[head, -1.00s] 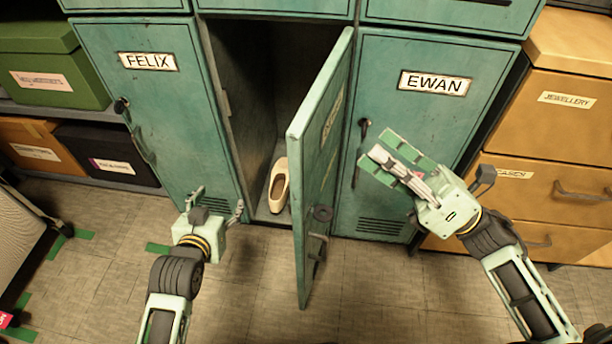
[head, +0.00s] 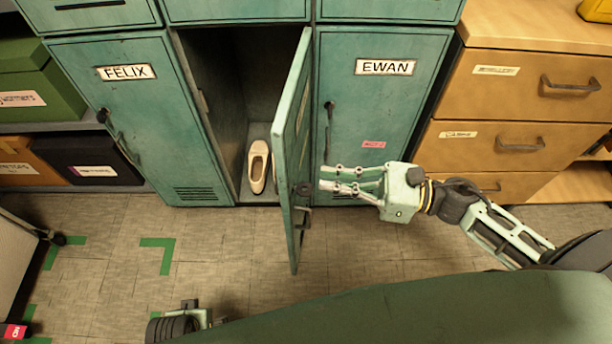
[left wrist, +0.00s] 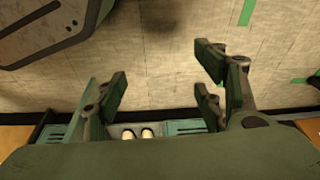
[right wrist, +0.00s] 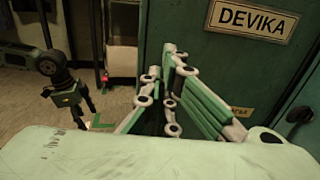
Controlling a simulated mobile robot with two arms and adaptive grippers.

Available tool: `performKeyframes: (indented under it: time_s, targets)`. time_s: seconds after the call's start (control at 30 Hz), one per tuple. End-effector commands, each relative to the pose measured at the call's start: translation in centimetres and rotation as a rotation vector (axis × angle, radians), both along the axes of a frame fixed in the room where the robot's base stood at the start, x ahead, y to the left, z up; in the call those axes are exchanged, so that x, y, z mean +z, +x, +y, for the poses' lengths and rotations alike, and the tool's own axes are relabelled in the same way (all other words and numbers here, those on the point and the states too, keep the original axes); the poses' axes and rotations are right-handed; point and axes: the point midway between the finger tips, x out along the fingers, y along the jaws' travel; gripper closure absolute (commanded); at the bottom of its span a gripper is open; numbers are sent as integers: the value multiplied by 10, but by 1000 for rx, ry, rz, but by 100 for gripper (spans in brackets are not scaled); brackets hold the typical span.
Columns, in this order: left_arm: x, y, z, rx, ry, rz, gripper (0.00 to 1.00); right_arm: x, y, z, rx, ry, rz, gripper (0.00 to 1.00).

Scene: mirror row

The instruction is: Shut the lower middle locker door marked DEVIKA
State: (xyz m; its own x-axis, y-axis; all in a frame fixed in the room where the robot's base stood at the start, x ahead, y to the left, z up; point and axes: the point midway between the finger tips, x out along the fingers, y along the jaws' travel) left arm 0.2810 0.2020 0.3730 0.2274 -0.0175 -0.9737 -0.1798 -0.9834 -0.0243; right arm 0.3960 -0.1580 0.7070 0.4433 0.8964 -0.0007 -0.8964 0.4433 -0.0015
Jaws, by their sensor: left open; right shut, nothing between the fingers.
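The lower middle locker door (head: 296,150) is teal and stands wide open, hinged on its right side and jutting out over the floor. Its DEVIKA plate (right wrist: 252,18) shows in the right wrist view. The open locker holds a pair of cream shoes (head: 258,167). My right gripper (head: 326,180) is shut and empty, on the right of the door, its fingertips close to the door's outer face; I cannot tell whether they touch. My left gripper (left wrist: 162,80) is open and empty over the floor; the head view shows only a little of it low down.
The FELIX door (head: 150,125) and EWAN door (head: 380,105) are shut on either side. A wooden drawer unit (head: 510,110) stands at right. Shelved boxes (head: 90,165) are at left. The floor (head: 215,245) left of the open door is clear.

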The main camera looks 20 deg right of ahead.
Motion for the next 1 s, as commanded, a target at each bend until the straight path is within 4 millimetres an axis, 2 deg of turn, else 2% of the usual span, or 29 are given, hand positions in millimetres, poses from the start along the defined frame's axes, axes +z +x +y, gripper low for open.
performKeyframes:
  time_s: [0.1, 0.33, 0.6, 1.0]
  targets:
    - [-3, -1, 0, -1, 1, 4, 37, 2, 11, 21, 1, 2, -2, 100]
    - [-10, -4, 1, -1, 1, 6, 37, 1, 22, 43, -1, 1, 0, 100]
    - [-15, -6, 1, -2, 3, 14, 37, 0, 24, 47, -1, 0, 1, 100]
    - [-12, -1, -2, -2, -3, 0, 37, 1, 27, 52, -25, 4, 1, 100]
